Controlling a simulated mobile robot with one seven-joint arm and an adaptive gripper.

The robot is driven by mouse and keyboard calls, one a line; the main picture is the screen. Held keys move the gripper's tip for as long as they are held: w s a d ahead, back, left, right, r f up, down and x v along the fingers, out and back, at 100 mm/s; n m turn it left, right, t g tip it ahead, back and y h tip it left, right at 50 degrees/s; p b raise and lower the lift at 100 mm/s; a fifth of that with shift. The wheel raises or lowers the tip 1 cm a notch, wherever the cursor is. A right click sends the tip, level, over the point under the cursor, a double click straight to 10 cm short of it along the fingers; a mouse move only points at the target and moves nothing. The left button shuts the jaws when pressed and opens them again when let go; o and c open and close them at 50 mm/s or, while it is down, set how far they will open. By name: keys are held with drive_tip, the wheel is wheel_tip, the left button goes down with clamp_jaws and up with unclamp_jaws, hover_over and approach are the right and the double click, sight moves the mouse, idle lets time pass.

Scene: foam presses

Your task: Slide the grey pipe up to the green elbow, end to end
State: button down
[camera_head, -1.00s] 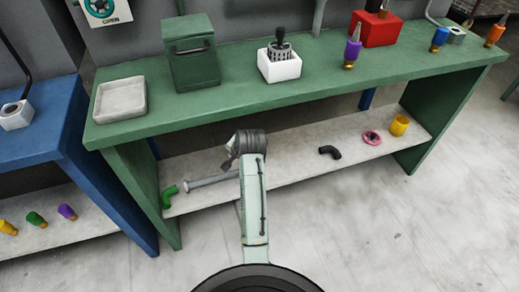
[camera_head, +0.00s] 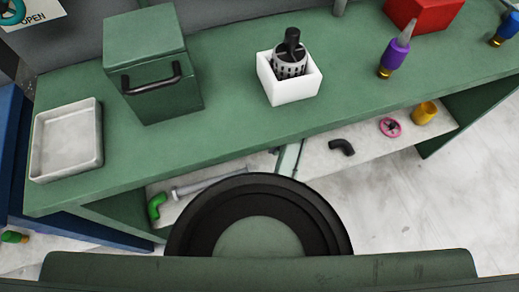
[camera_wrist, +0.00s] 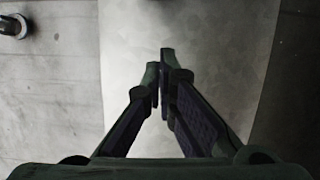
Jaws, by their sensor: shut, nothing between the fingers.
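The green elbow (camera_head: 156,206) lies at the left end of the pale lower shelf under the green bench. The grey pipe (camera_head: 205,184) lies to its right on the same shelf, one end close to the elbow; whether they touch I cannot tell. My gripper (camera_wrist: 161,72) shows in the wrist view, fingers shut and empty, above a pale bare surface. In the head view it is hidden.
On the shelf lie a black elbow (camera_head: 342,147), a pink ring-shaped wheel (camera_head: 390,128) and a yellow cup-like piece (camera_head: 424,113). The bench top (camera_head: 230,120) overhangs the shelf. It carries a grey tray (camera_head: 98,140), a green box (camera_head: 150,65) and a white holder (camera_head: 290,88).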

sight(250, 170)
drive_tip(key=b+x, duration=0.4)
drive_tip(key=x, duration=0.5)
drive_tip(key=shift+s+f, duration=0.2)
drive_tip(key=a, duration=0.1)
drive_tip(key=s+a, duration=0.1)
drive_tip(key=a, duration=0.1)
drive_tip(key=shift+f+p, duration=0.2)
drive_tip(key=shift+p, duration=0.1)
drive_tip(key=shift+s+a+f, duration=0.1)
drive_tip(key=shift+s+a, duration=0.05)
drive_tip(key=shift+a, duration=0.3)
drive_tip(key=a+p, duration=0.1)
drive_tip(key=s+a+p, duration=0.1)
drive_tip(key=a, duration=0.1)
drive_tip(key=shift+s+r+p, duration=0.1)
drive_tip(key=shift+r+p, duration=0.1)
drive_tip(key=shift+p, duration=0.2)
drive_tip(key=shift+a+f, duration=0.1)
drive_tip(key=shift+f, duration=0.1)
